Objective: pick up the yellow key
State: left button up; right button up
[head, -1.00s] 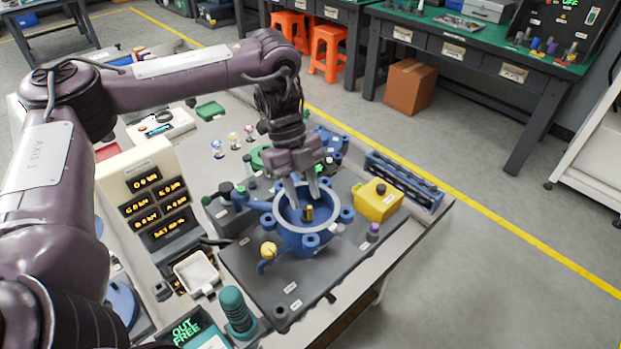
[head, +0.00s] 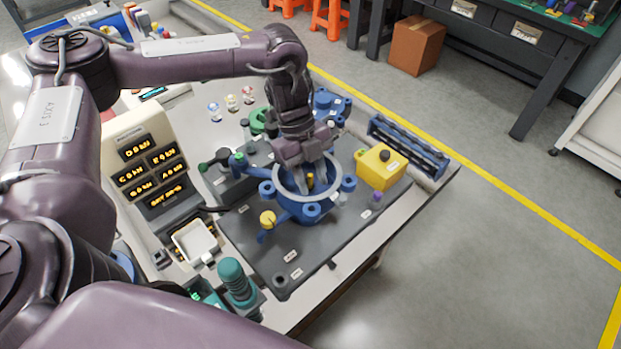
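A small yellow upright piece, which looks like the yellow key (head: 310,182), stands inside the blue ring-shaped housing (head: 283,209) on the dark test plate. Its lower part is hidden by the housing rim. My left gripper (head: 313,182) points down into the ring from above. Its two fingers are apart, one on each side of the yellow piece in this view. I cannot tell whether either finger touches it. My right gripper is not in view.
A yellow box (head: 379,168) stands right of the housing, and a yellow knob (head: 268,219) is at its front left. A display panel (head: 148,165) stands left. A teal-topped cylinder (head: 236,280) stands in front. Bare plate (head: 310,245) lies before the housing.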

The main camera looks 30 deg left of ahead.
pick_arm(q)
jog(key=shift+w, duration=0.1)
jog(key=c, duration=0.7)
grip_shut()
jog(key=shift+r, duration=0.1)
